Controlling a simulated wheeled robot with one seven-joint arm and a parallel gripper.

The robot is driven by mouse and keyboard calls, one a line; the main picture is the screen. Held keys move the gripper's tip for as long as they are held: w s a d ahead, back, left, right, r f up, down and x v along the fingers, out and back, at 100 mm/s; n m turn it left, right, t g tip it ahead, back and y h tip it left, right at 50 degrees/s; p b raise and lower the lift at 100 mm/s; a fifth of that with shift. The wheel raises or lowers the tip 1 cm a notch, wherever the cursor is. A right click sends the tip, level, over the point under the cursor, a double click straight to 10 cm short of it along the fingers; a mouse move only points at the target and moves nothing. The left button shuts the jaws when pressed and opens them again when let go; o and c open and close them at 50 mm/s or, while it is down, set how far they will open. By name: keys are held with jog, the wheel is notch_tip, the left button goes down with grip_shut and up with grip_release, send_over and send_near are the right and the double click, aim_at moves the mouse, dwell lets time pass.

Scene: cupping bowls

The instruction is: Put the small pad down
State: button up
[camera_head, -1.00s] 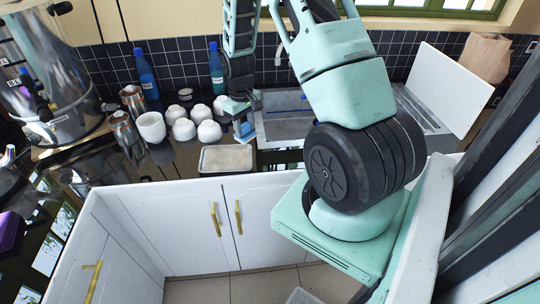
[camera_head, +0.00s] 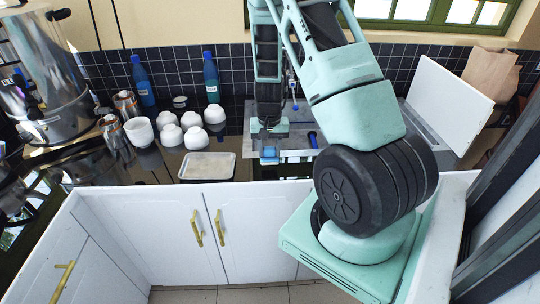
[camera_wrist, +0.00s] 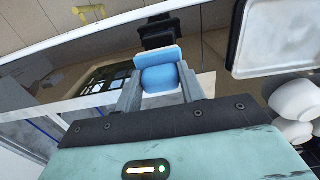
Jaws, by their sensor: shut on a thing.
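The small pad is a light blue block (camera_wrist: 158,78). My gripper (camera_wrist: 160,86) is shut on it, with a finger on each side. In the head view the blue pad (camera_head: 269,157) shows at the lower end of my gripper (camera_head: 269,146), above the dark glossy counter, right of the pale tray and by the front edge of the sink. The gap between pad and counter is hard to judge. In the wrist view a dark shape, perhaps a reflection, lies beyond the pad.
The pale tray (camera_head: 207,166) lies left of my gripper. Several white bowls (camera_head: 196,138) stand left and behind it, some upside down. Metal cups (camera_head: 113,130) and blue bottles (camera_head: 212,80) stand farther left and back. The sink (camera_head: 300,140) is behind my gripper.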

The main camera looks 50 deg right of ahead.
aim_at(270, 156)
jog(key=shift+f, duration=1.5)
jog(key=shift+f, duration=0.15)
jog(key=o, duration=1)
jog(key=shift+o, duration=0.2)
